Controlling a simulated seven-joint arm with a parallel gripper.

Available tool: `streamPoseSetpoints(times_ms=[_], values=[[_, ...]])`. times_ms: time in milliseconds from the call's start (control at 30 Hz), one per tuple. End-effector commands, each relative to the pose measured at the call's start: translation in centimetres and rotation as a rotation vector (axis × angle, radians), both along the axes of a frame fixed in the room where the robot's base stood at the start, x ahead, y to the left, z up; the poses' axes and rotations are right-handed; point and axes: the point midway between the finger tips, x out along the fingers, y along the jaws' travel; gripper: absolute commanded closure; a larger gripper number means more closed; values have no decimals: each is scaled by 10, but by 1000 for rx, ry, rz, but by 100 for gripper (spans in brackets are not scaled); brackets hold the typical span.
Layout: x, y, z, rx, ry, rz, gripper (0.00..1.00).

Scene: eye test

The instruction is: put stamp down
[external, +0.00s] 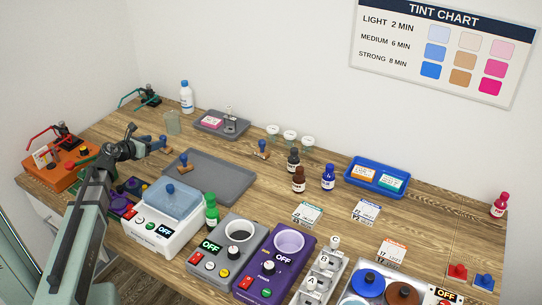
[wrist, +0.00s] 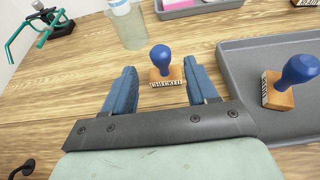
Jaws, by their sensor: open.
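A stamp with a blue knob and wooden base (wrist: 161,62) stands upright on the wooden table. It has dark lettering along its lower edge. My gripper (wrist: 160,68) is open, with one blue finger on each side of this stamp. The left finger is clearly apart from it; whether the right finger touches it I cannot tell. In the external view my gripper (external: 164,146) is at the left of the grey tray, low over the table. A second stamp (wrist: 292,80) stands on the grey tray (wrist: 235,75); a third stamp (external: 262,149) is right of that tray.
A translucent cup (wrist: 126,28) and a white bottle (external: 187,97) stand behind my gripper. A smaller grey tray (external: 236,127) holds a pink pad. A teal clamp stand (external: 148,95) is at the back left. The grey tray has bare room; machines fill the front.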

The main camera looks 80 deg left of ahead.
Motion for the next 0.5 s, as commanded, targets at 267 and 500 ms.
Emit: streamPoseSetpoints(times_ms=[267, 500], values=[[8, 8, -4, 0, 0, 0, 42], [27, 27, -9, 0, 0, -1, 42]])
